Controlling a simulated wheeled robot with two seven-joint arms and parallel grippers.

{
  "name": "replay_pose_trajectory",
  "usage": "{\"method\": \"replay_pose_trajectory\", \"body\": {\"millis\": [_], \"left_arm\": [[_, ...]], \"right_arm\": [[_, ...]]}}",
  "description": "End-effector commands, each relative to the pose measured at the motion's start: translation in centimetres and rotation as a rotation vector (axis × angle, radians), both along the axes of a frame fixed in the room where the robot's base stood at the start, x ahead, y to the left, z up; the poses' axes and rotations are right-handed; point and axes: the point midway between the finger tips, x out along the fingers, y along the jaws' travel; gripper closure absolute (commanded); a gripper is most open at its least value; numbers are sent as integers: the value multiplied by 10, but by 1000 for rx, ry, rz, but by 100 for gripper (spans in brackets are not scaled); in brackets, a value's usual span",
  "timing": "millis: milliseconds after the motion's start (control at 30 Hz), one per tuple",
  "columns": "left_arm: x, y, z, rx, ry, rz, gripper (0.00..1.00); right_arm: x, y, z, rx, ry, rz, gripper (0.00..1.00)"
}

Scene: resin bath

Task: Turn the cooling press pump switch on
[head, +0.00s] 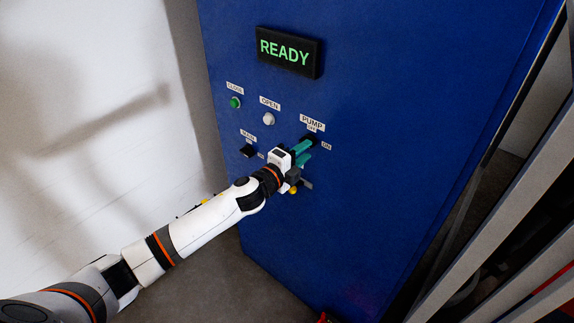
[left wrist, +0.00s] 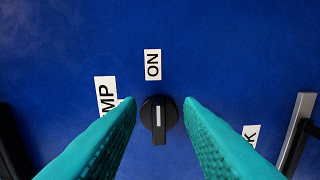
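The black pump switch knob (head: 311,137) is on the blue panel under the PUMP label, partly hidden by my left gripper (head: 303,150) in the head view. In the left wrist view the knob (left wrist: 159,125) shows whole, with a white line that lies in line with the ON label (left wrist: 153,65). I cannot tell which end of the line is the pointer. My left gripper's teal fingers (left wrist: 159,102) are open, one on each side of the knob, with a gap to it on both sides. My right gripper is not in view.
The blue panel (head: 390,110) also holds a lit READY display (head: 289,52), a green CLOSE button (head: 235,102), a white OPEN button (head: 268,118) and a black MAIN switch (head: 248,150). A grey handle (left wrist: 297,130) stands out at the right in the left wrist view.

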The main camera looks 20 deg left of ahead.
Motion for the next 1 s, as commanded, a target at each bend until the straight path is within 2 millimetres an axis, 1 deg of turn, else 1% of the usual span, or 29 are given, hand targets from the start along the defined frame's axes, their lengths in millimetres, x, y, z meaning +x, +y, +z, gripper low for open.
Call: {"method": "replay_pose_trajectory", "body": {"millis": [100,300,400,500,667,1000], "left_arm": [[-23,9,-5,2,2,0,67],[-63,23,-5,3,2,-1,67],[-79,28,-4,3,2,-2,67],[-90,33,-3,2,2,0,67],[-98,35,-1,0,1,0,67],[-98,36,0,0,1,0,67]], "right_arm": [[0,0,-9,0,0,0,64],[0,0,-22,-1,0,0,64],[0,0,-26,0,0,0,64],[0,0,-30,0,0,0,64],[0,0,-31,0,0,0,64],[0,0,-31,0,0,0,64]]}}
